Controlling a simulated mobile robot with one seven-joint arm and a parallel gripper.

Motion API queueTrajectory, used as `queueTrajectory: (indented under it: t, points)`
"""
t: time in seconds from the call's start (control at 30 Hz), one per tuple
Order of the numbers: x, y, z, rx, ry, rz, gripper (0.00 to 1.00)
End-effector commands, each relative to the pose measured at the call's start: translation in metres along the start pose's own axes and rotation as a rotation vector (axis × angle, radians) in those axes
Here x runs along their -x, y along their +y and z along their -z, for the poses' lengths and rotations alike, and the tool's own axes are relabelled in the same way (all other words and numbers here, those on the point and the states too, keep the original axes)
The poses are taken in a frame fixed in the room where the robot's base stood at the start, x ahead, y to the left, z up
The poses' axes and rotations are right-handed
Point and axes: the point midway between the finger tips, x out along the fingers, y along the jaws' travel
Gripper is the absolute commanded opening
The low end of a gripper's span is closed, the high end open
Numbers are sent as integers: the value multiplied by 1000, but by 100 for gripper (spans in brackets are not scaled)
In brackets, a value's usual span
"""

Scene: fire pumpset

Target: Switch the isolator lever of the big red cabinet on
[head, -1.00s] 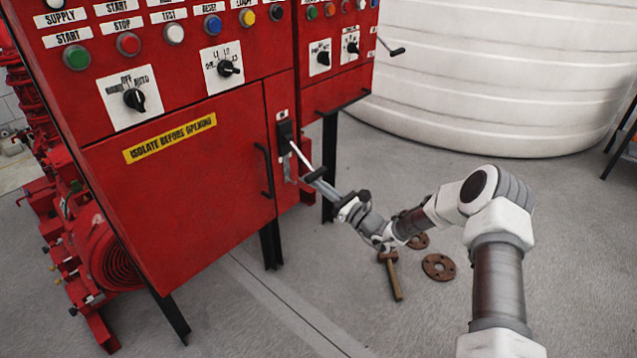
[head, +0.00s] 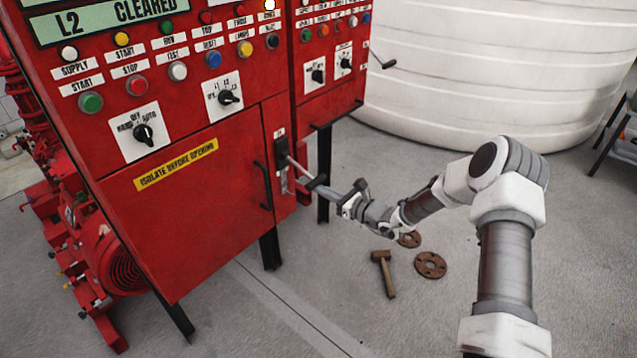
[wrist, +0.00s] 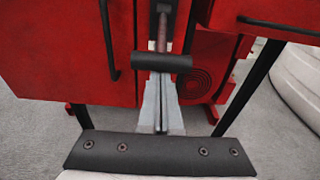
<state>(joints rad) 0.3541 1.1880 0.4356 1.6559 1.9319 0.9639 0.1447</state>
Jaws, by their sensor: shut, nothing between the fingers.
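The big red cabinet (head: 215,215) stands at the left, its isolator lever (head: 299,167) sticking out of a dark slotted plate (head: 282,147) right of the door handle. The lever is a thin rod with a black crossbar grip at its outer end, pointing outward and somewhat down. In the wrist view the black crossbar (wrist: 161,63) lies across the picture just beyond my fingertips. My gripper (head: 326,188) is shut and empty, its fingers (wrist: 161,85) at the underside of the crossbar, seemingly touching it. The exact contact is hidden.
A dark door handle (head: 263,185) is left of the lever. A second red panel (head: 335,95) adjoins on the right, with a crank (head: 382,61) jutting out. A hammer (head: 383,272) and rusty flanges (head: 430,265) lie on the floor. A white tank (head: 480,70) stands behind.

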Motion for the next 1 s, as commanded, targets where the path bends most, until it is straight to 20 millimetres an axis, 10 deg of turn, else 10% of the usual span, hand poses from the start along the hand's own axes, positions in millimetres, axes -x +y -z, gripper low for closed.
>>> queueTrajectory:
  t: [1.0]
  points:
    - [13,0,-105,4,662,-1,0]
